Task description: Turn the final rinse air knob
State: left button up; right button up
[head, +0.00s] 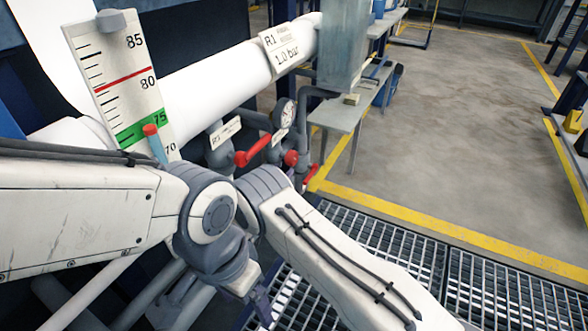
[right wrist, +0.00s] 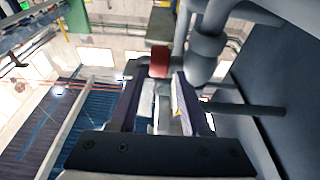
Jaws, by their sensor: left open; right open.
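A round red knob (head: 291,158) sits on the grey pipework in the head view, just beyond my right wrist. In the right wrist view, a red cylindrical knob (right wrist: 159,57) lies ahead, between the tips of my right gripper (right wrist: 159,76). The gripper is open, with a finger on either side; contact is not clear. In the head view my right gripper is mostly hidden behind its own wrist. My left gripper (head: 262,303) is open, pointing down below its wrist, partly hidden and apart from the knob.
Red lever handles (head: 253,150) and a dial gauge (head: 285,113) crowd the pipes near the knob. A white pipe (head: 215,85) carries an "R1 1.0 bar" tag (head: 286,46). A scale plate (head: 122,80) stands left. Grating (head: 390,240) covers the floor; open concrete lies right.

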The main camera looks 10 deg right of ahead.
aim_at(294, 152)
jog(key=shift+t+h, duration=0.4)
jog(key=shift+t, duration=0.3)
jog(key=b+x, duration=0.5)
jog(key=f+b+x, duration=0.1)
jog(key=b+x, duration=0.1)
jog(key=x, duration=0.1)
jog(key=shift+w+d+r, duration=0.15)
jog(key=shift+w+d, duration=0.15)
jog(key=shift+w, duration=0.05)
pick_arm(q)
notch_tip(294, 152, down, 10)
jog(key=shift+r+b, duration=0.15)
jog(key=shift+b, duration=0.15)
pick_arm(e)
jog(key=shift+w+d+r, duration=0.3)
jog(key=shift+w+r, duration=0.1)
jog(key=shift+w, duration=0.05)
grip_shut()
pick_arm(q)
notch_tip(294, 152, up, 11)
jog(key=p, duration=1.1)
jog(key=shift+r, duration=0.2)
pick_arm(e)
jog(key=shift+w+d+f+g+y, duration=0.1)
jog(key=shift+f+g+y, duration=0.35)
jog(key=shift+g+y, duration=0.55)
jog(key=shift+w+d+f+g+y, duration=0.1)
jog(key=shift+f+g+y, duration=0.45)
jog(key=shift+g, duration=0.85)
